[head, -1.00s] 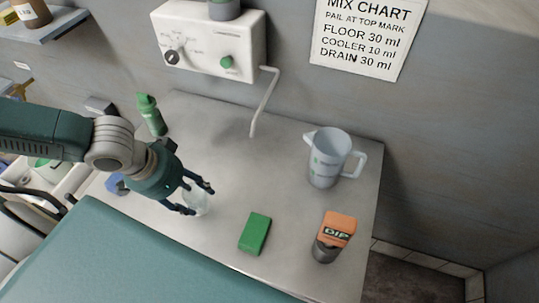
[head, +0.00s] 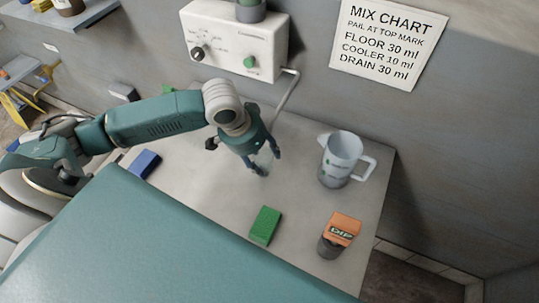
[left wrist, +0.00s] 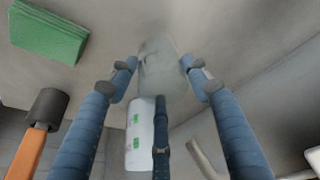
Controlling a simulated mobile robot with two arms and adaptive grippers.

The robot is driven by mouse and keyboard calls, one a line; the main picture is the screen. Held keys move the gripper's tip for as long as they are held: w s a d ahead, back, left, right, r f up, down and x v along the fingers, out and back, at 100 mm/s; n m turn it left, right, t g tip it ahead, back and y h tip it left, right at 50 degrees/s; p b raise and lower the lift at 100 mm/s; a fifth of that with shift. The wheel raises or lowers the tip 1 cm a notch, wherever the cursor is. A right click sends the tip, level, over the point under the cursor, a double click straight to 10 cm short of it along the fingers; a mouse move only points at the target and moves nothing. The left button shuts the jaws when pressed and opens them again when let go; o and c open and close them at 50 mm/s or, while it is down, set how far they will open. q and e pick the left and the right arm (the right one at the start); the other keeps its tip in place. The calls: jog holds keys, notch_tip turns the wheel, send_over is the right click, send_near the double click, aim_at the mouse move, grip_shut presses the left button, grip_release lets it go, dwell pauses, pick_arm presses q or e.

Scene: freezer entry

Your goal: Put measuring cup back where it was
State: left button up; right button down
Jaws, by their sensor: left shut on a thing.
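My left gripper (head: 264,164) is shut on a clear, see-through cup, which I take to be the measuring cup (left wrist: 160,68). In the left wrist view the cup sits between the fingers (left wrist: 160,75). In the head view the fingers mostly hide it, low over the middle of the grey counter (head: 215,185). I cannot tell whether its base touches the counter. My right gripper is not in view.
A white jug (head: 342,160) stands to the right of my gripper. A blue block (head: 145,164) lies left. A wall dispenser (head: 235,42) with a bent pipe is behind.

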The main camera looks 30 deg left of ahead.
aim_at(269, 160)
pick_arm(q)
jog(key=shift+w+d, duration=0.3)
jog(key=shift+w, duration=0.25)
jog(key=shift+w+d, duration=0.25)
jog(key=shift+w, duration=0.25)
jog(key=shift+f+p, duration=0.25)
jog(key=shift+p, duration=0.15)
notch_tip(269, 160, down, 2)
jog(key=shift+s+f+p, duration=0.1)
jog(key=shift+p, duration=0.5)
jog(key=shift+f, duration=0.45)
jog(key=o, duration=1.2)
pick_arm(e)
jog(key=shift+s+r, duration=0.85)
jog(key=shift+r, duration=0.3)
pick_arm(q)
jog(key=shift+r, duration=0.1)
jog(key=b+v, duration=0.2)
jog(key=v, duration=0.9)
jog(key=shift+a+r, duration=0.1)
jog(key=shift+r, duration=0.3)
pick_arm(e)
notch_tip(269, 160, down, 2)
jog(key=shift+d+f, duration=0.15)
